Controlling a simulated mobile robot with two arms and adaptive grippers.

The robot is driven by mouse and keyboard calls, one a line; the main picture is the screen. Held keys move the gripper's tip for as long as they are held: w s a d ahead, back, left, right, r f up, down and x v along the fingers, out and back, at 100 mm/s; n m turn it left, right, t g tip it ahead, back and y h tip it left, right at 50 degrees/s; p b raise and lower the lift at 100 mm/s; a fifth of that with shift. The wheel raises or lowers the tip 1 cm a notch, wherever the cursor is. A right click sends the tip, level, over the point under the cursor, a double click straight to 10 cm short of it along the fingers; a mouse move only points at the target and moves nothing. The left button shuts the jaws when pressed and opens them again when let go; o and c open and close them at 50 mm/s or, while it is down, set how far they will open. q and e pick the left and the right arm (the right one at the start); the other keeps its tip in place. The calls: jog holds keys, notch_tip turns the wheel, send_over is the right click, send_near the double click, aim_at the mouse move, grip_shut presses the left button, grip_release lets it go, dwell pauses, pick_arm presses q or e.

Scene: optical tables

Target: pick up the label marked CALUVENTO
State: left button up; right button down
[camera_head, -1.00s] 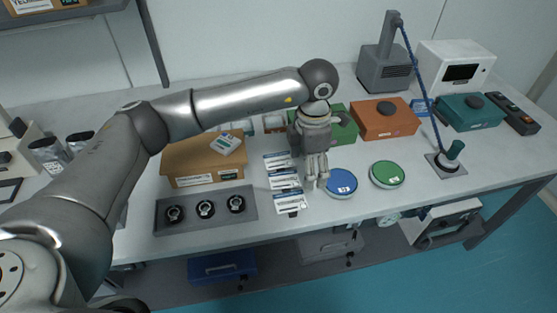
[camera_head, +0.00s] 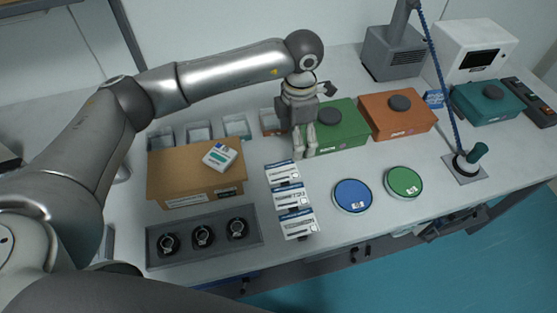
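Three white labels with blue and dark print lie in a column on the table: a far label (camera_head: 281,173), a middle label (camera_head: 290,197) and a near label (camera_head: 298,224). Their print is too small to read, so I cannot tell which is CALUVENTO. My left gripper (camera_head: 305,152) points down just beyond and right of the far label, in front of the green box. Its two fingers show side by side, but their opening is unclear. I see no label in it. My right gripper is out of view.
A cardboard box (camera_head: 165,183) with a small carton (camera_head: 219,156) on top stands left of the labels. A grey tray (camera_head: 190,252) with round dark parts lies in front. Green (camera_head: 345,133) and orange (camera_head: 405,122) boxes stand behind. Blue (camera_head: 352,194) and green (camera_head: 403,181) discs lie right.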

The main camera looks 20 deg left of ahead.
aim_at(295, 168)
pick_arm(q)
jog(key=f, duration=0.2)
jog(key=s+f+p, duration=0.1)
jog(key=shift+d+f, duration=0.35)
jog(key=shift+a+f+p, duration=0.1)
jog(key=shift+f+p, duration=0.2)
notch_tip(295, 168, down, 4)
jog(key=shift+r+p, duration=0.2)
jog(key=shift+p, duration=0.75)
jog(key=shift+f, duration=0.55)
jog(key=shift+w+a, duration=0.1)
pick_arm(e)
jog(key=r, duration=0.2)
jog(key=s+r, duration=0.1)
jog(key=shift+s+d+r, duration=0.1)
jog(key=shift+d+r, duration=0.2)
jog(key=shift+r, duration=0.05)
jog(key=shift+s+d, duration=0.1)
pick_arm(q)
jog(key=shift+f, duration=0.15)
jog(key=shift+f+b, duration=0.1)
jog(key=shift+b, duration=0.2)
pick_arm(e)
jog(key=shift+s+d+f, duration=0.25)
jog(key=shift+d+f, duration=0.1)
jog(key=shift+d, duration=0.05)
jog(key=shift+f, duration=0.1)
